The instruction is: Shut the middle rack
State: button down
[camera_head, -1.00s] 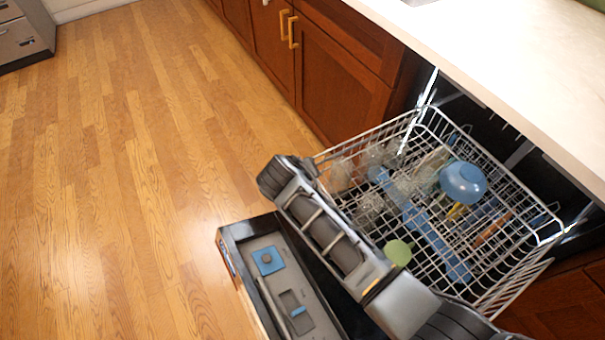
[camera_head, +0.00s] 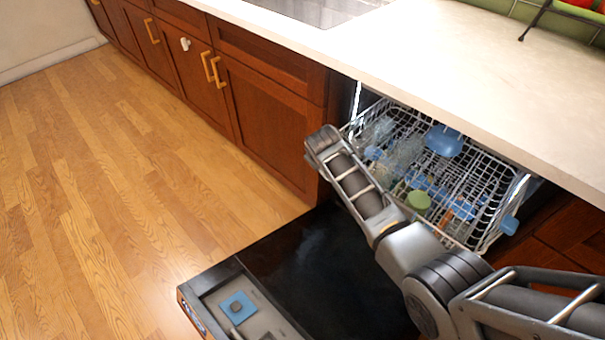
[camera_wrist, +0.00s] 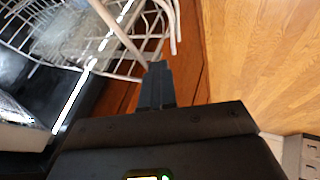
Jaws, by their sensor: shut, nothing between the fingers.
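The middle rack (camera_head: 484,216) is a white wire basket in the dishwasher, holding glasses, a blue bowl (camera_head: 443,140) and a green cup (camera_head: 418,200). It sits partly under the counter, with its front still out in the open. In the wrist view the rack's wires (camera_wrist: 118,35) fill the upper left. My gripper (camera_wrist: 156,68) has its dark fingers shut and empty. Its tips are close to the rack's wire rim; I cannot tell whether they touch. In the head view my arm crosses in front of the rack, and the fingers do not show clearly.
The dishwasher door (camera_head: 310,265) lies open below the rack. The pale counter (camera_head: 440,50) overhangs the rack's back. Brown cabinets (camera_head: 270,120) stand to the left. The wooden floor (camera_head: 130,180) is clear at the left.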

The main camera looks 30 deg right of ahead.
jog(key=w+d+b, duration=0.2)
jog(key=d, duration=0.4)
jog(key=w+d+b, duration=0.2)
jog(key=d+b, duration=0.1)
jog(key=d, duration=0.3)
jog(key=w+d+b, duration=0.2)
jog(key=d+b, duration=0.1)
jog(key=d, duration=0.3)
jog(key=shift+w+r, duration=0.1)
jog(key=shift+w, duration=0.1)
jog(key=shift+r, duration=0.1)
jog(key=s+a+r+p, duration=0.1)
jog(key=a+r, duration=0.1)
jog(key=s+a+r+p, duration=0.1)
jog(key=s+a+r, duration=0.1)
jog(key=s+a+r+p, duration=0.2)
jog(key=a, duration=0.1)
jog(key=shift+s, duration=0.25)
jog(key=shift+v, duration=0.95)
